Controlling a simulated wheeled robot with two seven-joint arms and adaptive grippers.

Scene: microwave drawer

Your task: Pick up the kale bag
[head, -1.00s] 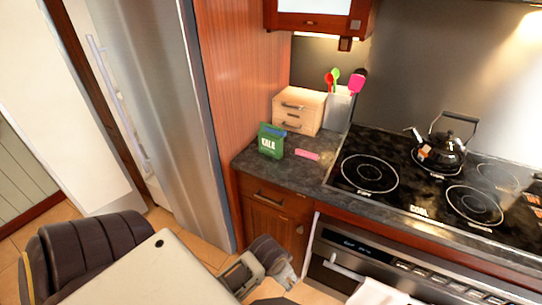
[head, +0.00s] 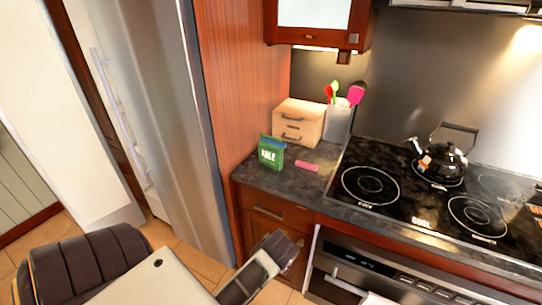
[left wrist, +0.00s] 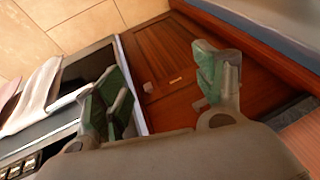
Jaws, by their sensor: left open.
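The kale bag (head: 271,152) is a small green pouch with a blue top and white lettering. It stands upright on the dark counter (head: 252,175) in front of a wooden drawer box. My left gripper (head: 279,250) is below counter height, in front of the wooden cabinet, below the bag and apart from it. In the left wrist view its green-padded fingers (left wrist: 165,85) are spread with nothing between them, facing the cabinet door. The bag does not show in that view. My right gripper is not in view.
A pink item (head: 307,166) lies right of the bag. Behind are the wooden drawer box (head: 299,122) and a utensil holder (head: 338,121). A cooktop (head: 400,195) with a kettle (head: 441,158) is to the right. The fridge (head: 165,110) and wood panel stand left. The counter edge lies above my gripper.

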